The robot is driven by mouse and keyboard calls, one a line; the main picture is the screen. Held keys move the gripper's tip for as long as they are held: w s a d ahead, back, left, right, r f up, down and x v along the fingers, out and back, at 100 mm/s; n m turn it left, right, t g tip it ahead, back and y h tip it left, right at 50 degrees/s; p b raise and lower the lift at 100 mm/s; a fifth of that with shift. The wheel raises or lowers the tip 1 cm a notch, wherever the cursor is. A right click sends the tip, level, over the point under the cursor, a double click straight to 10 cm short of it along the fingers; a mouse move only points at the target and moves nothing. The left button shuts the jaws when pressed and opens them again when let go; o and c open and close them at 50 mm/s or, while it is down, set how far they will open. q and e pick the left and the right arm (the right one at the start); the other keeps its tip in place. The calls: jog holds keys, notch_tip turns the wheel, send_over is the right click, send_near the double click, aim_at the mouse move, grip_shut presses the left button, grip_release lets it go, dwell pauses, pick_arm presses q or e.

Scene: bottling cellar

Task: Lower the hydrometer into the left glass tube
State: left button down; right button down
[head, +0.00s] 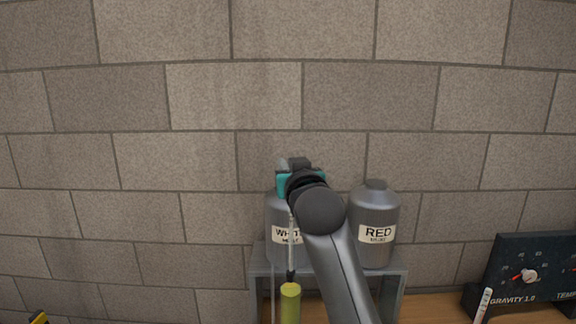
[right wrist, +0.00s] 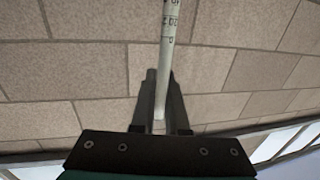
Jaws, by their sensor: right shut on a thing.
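My right gripper (head: 288,186), teal and black, is high in front of the shelf and shut on the hydrometer (head: 291,240). The hydrometer hangs roughly upright, with a thin pale stem and a dark lower end. In the right wrist view its white scale (right wrist: 168,38) stands between the two dark fingers (right wrist: 162,112). A glass tube with yellow-green liquid (head: 290,303) shows directly below the dark end, cut by the bottom edge. I cannot tell whether the dark end is inside the glass or just above or in front of it. My left gripper is not identifiable.
A grey shelf (head: 257,259) carries two grey jugs, one marked WHITE (head: 276,215) and one RED (head: 375,205). A dark gauge panel (head: 520,252) and a white upright item (head: 483,306) are at right on the wooden surface (head: 430,307). A brick wall stands behind.

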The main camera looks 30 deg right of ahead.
aim_at(290, 239)
jog(key=shift+f, duration=0.15)
jog(key=shift+f+b, duration=0.95)
jog(key=shift+f, duration=0.5)
dwell(0.4)
jog(key=shift+f+b, duration=3.7)
jog(key=shift+f, duration=2.75)
